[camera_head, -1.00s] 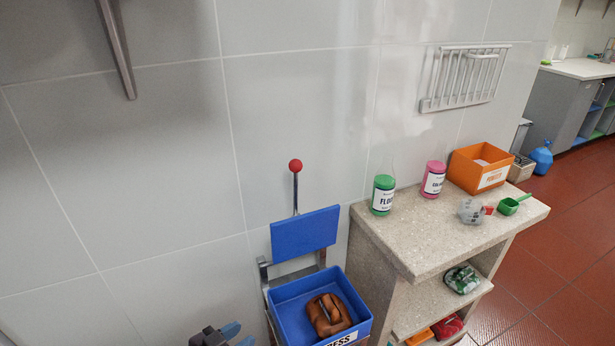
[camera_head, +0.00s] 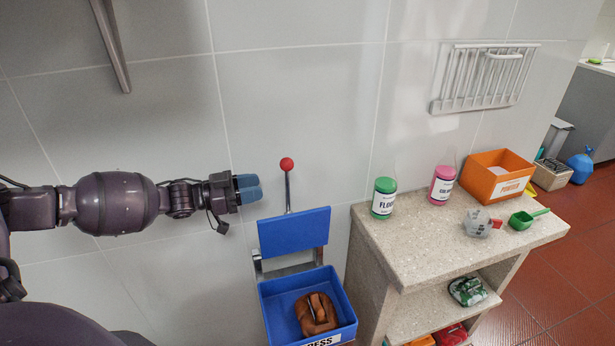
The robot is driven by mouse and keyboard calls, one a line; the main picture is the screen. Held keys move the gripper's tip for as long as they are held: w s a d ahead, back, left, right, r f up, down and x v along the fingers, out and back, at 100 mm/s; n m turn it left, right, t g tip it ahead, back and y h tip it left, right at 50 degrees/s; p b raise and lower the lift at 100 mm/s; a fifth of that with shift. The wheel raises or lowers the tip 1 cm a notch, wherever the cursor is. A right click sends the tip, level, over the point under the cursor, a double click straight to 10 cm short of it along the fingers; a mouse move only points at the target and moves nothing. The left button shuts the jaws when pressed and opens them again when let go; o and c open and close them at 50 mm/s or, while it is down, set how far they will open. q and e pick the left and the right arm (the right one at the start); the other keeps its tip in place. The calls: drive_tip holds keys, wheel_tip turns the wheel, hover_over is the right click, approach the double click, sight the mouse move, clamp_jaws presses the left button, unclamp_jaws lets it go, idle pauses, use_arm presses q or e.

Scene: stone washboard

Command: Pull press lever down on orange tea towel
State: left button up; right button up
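The press lever (camera_head: 288,188) is a thin metal rod with a red ball knob (camera_head: 287,164) on top, standing upright against the tiled wall. Below it is the blue press plate (camera_head: 293,232), raised above the blue press box (camera_head: 279,320). The orange-brown tea towel (camera_head: 316,314) lies bundled in the box. My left gripper (camera_head: 249,188) has blue fingertips and points right, just left of the lever and a little below the knob, with a gap in the picture. I cannot tell whether its fingers are apart. My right gripper is out of view.
Right of the press is a stone counter (camera_head: 420,232) with a green bottle (camera_head: 384,198), a pink bottle (camera_head: 442,185), an orange box (camera_head: 497,176) and a green scoop (camera_head: 527,218). Cloths lie on shelves below. A wall rack (camera_head: 482,78) hangs above. The wall around the lever is bare.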

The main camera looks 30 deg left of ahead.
use_arm(q)
drive_tip(key=x, duration=1)
drive_tip(key=shift+w+d+b, duration=0.2)
drive_tip(key=shift+b, duration=0.2)
clamp_jaws()
